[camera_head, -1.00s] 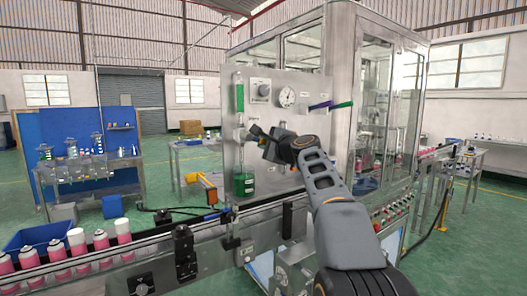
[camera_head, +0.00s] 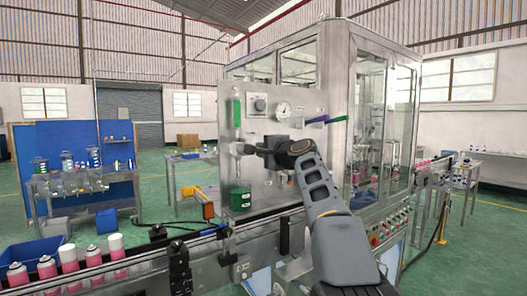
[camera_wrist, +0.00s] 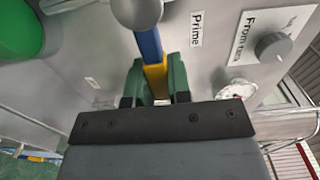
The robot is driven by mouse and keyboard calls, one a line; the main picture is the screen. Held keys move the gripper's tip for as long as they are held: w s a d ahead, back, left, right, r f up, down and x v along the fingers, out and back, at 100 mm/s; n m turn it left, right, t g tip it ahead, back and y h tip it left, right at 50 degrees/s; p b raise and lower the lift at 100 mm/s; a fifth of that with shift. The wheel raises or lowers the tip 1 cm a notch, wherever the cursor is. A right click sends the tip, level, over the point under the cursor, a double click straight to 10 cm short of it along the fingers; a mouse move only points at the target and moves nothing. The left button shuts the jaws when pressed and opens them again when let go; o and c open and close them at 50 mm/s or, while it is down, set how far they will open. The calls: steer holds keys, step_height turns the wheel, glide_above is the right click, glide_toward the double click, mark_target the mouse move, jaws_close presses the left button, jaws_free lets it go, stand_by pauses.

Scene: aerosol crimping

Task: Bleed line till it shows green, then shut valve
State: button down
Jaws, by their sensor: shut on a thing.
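A grey upright panel (camera_head: 300,131) on the machine carries an upright green sight tube (camera_head: 236,112), which also shows in the wrist view (camera_wrist: 25,30). A jar of green liquid (camera_head: 240,197) is low on the same panel. My gripper (camera_wrist: 156,85) is shut on a blue and yellow lever handle (camera_wrist: 152,50) ending in a grey ball, close to the label "Prime" (camera_wrist: 196,29). The handle passes between the green fingers. In the head view my gripper (camera_head: 250,149) is in front of the panel, below the tube, and hides most of the handle.
A conveyor with pink cans (camera_head: 47,267) runs along the front left. A glass-walled cabinet (camera_head: 372,115) is behind right.

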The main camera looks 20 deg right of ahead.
steer(key=c, duration=1.1)
jaws_free()
steer(key=shift+o, duration=0.2)
steer(key=s+d+b, duration=0.2)
steer(key=s+b, duration=0.2)
steer(key=s, duration=0.9)
steer(key=shift+s+d, duration=0.3)
step_height(320, 180, down, 22)
steer(key=s+a+n+g+h+p, duration=0.1)
steer(key=s+n+g+h, duration=0.1)
steer(key=n+g, duration=0.45)
steer(key=s+a+f+n+g+h+p, duration=0.1)
steer(key=s+a+f+n+g+p, duration=0.4)
steer(key=s+a+f, duration=0.9)
steer(key=shift+s+a+f+n+g+p, duration=0.3)
steer(key=shift+s+f+n+g, duration=0.7)
steer(key=shift+n, duration=1.15)
